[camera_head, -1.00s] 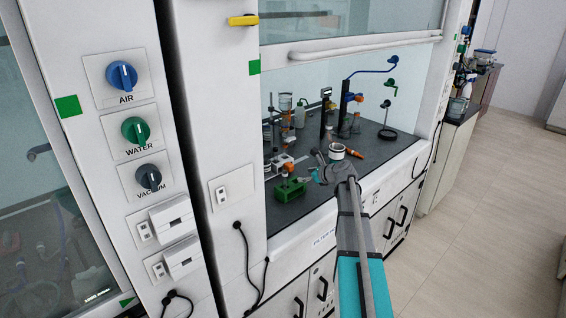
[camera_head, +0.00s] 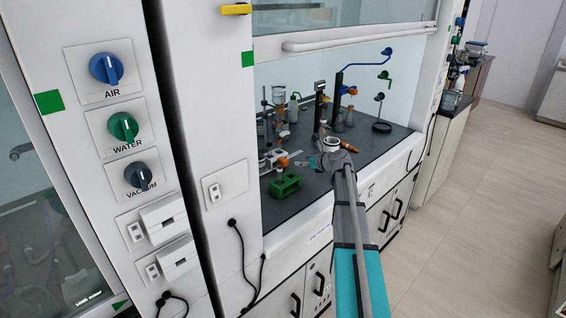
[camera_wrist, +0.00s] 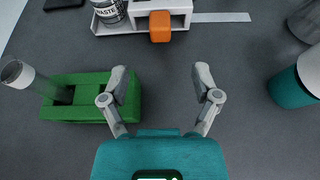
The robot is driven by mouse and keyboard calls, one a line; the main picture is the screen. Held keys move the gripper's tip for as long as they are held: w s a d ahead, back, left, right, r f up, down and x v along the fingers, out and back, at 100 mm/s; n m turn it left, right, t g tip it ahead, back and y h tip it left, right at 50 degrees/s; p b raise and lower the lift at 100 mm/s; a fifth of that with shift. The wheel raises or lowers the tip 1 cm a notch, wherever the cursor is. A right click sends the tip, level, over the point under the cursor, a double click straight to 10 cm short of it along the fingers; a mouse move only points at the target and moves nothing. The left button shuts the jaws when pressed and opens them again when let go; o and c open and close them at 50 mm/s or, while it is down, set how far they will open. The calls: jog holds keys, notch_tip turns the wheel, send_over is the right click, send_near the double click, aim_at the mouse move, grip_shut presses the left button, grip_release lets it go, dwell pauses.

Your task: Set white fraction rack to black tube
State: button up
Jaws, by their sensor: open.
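My gripper (camera_wrist: 160,70) is open and empty, its two grey fingers spread above the dark bench. In the head view my gripper (camera_head: 312,164) is small and partly hidden by my arm, over the bench inside the fumehood. A white rack-like piece (camera_wrist: 178,6) lies beyond the fingertips at the wrist view's top edge, partly cut off. An orange block or cap (camera_wrist: 160,26) sits at its near side. The white piece also shows in the head view (camera_head: 273,155). I cannot make out a black tube for certain; a black object (camera_wrist: 64,3) is cut off at the wrist view's top left.
A green rack (camera_wrist: 75,114) is left of the gripper; the left finger overlaps its right end in view. A clear vial (camera_wrist: 18,75) leans by it. A "WASTE" container (camera_wrist: 110,12) and a teal-and-white container (camera_wrist: 298,85) flank open bench. Glassware stands further back.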

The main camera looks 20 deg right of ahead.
aim_at(285, 160)
jog(key=b+x, duration=0.4)
jog(key=x, duration=0.8)
jog(key=shift+f, duration=0.1)
grip_shut()
